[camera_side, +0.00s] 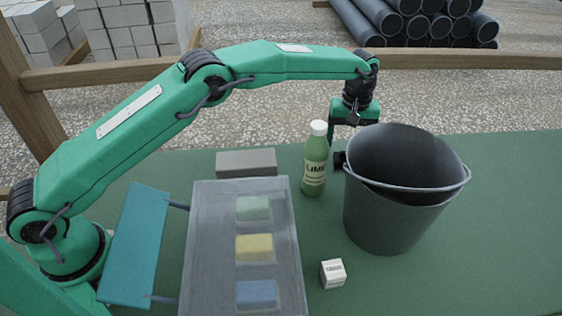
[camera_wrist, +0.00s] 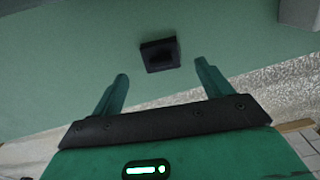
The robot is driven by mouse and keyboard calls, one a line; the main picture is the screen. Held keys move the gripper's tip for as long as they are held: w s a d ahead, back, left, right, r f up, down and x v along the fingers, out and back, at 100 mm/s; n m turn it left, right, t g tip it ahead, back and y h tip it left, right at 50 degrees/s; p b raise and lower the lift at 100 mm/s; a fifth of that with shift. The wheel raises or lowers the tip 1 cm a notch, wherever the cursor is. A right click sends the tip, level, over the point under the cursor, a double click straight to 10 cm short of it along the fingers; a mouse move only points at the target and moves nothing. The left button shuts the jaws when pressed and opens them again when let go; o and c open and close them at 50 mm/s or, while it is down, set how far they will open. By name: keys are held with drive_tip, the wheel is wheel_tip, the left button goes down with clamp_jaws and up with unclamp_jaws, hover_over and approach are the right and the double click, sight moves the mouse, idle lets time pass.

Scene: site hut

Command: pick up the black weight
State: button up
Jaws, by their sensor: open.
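The black weight (camera_wrist: 160,55) is a small dark block on the green table in the wrist view, just beyond and between my fingertips. In the side view only a part of the black weight (camera_side: 339,160) shows, between the bottle and the bucket; the bucket hides the rest. My gripper (camera_wrist: 162,80) is open and empty, with its two green fingers apart. In the side view my gripper (camera_side: 352,122) hangs pointing down above the table, behind the bucket's rim, and its fingertips are partly hidden.
A dark grey bucket (camera_side: 385,222) stands close to the weight. A green lime bottle (camera_side: 315,165) stands on its left. A grey block (camera_side: 246,163), a clear-lidded case (camera_side: 208,240) with coloured blocks, and a small white box (camera_side: 333,273) are also on the table (camera_side: 490,230).

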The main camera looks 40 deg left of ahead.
sight(346, 152)
drive_tip(key=shift+a+f, duration=0.1)
drive_tip(key=shift+f, duration=2.55)
drive_tip(key=shift+w+r, duration=0.1)
drive_tip(key=c, duration=1.4)
drive_tip(key=shift+o, duration=0.2)
drive_tip(key=shift+r, duration=5)
